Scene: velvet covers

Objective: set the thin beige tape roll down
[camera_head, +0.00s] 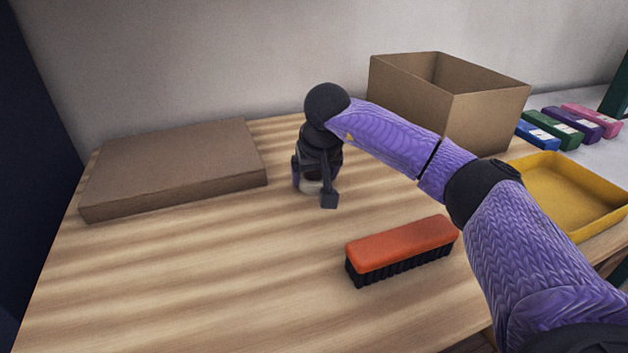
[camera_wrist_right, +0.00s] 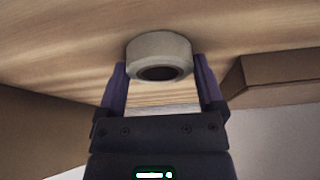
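The thin beige tape roll (camera_wrist_right: 160,48) sits between the two purple fingertips of my right gripper (camera_wrist_right: 160,66) in the right wrist view. Both fingers appear to touch its sides, and its dark centre hole shows. In the head view my right gripper (camera_head: 312,183) points down over the wooden table (camera_head: 200,270), and a pale sliver of the tape roll (camera_head: 311,187) shows at its tips, mostly hidden by the gripper. The roll is at or very near the tabletop; I cannot tell whether it touches. My left gripper is not in view.
A flat brown box (camera_head: 175,168) lies to the left. An open cardboard box (camera_head: 490,115) stands at the back right. An orange brush (camera_head: 402,245) lies in front, a yellow tray (camera_head: 560,185) at right, with several coloured boxes (camera_head: 570,128) behind. The front-left table is clear.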

